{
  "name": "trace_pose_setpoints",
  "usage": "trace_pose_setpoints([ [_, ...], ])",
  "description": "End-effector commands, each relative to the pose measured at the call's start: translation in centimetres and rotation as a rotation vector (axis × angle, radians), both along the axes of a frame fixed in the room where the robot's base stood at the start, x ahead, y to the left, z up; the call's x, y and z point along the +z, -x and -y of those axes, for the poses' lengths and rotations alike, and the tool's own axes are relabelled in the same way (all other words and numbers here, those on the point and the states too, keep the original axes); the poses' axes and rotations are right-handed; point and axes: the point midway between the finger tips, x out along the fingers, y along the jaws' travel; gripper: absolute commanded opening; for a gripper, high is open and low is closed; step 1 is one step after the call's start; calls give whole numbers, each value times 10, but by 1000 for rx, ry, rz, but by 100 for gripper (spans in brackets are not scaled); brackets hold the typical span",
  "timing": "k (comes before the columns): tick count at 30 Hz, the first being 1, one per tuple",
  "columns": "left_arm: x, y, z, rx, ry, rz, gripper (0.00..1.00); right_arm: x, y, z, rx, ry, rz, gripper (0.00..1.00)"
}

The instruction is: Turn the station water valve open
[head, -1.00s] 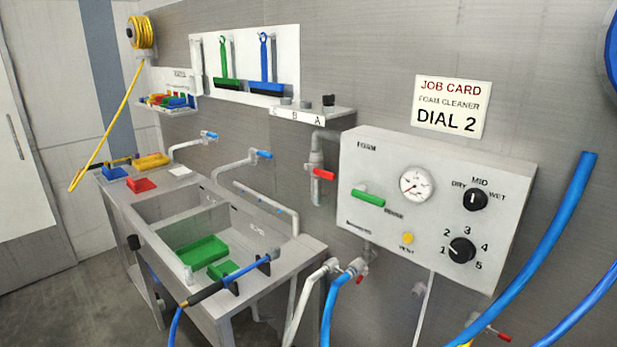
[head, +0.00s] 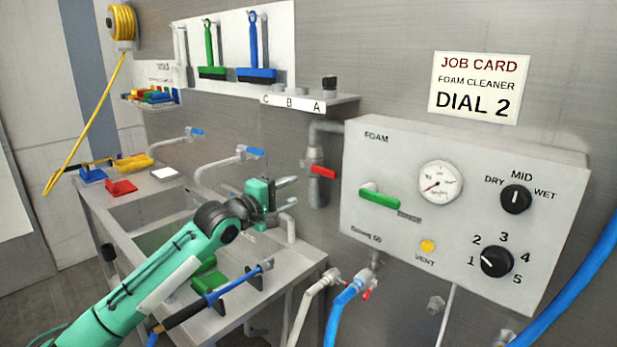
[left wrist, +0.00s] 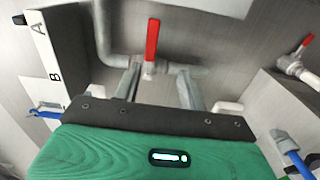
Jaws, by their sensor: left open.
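The station water valve has a red lever handle (head: 323,171) on a grey pipe (head: 317,150) left of the foam panel. In the head view the lever lies roughly level across the pipe. My left gripper (head: 290,192) is open and empty, to the left of the valve and a little lower, apart from it. In the left wrist view the red lever (left wrist: 152,42) shows ahead of the two open fingers (left wrist: 160,72), nearer the left finger. My right gripper does not show.
The foam panel (head: 400,150), with a green lever (head: 379,198), gauge and two dials, is right of the valve. A shelf (head: 338,101) marked A, B, C is above it. A sink bench (head: 290,262) is below my left arm. A blue hose (head: 338,315) hangs lower down.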

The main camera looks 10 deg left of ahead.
Motion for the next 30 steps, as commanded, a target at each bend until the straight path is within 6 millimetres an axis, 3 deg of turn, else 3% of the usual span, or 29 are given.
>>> trace_pose_setpoints([
  [4, 14, 4, 7, -18, 23, -2, 42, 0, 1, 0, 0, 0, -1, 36],
  [8, 15, -7, 15, -18, 25, -3, 42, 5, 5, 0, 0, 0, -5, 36],
  [21, 16, -69, 59, -16, 21, -2, 42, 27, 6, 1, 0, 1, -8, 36],
  [30, 14, -98, 80, -17, 23, -3, 42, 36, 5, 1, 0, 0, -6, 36],
])
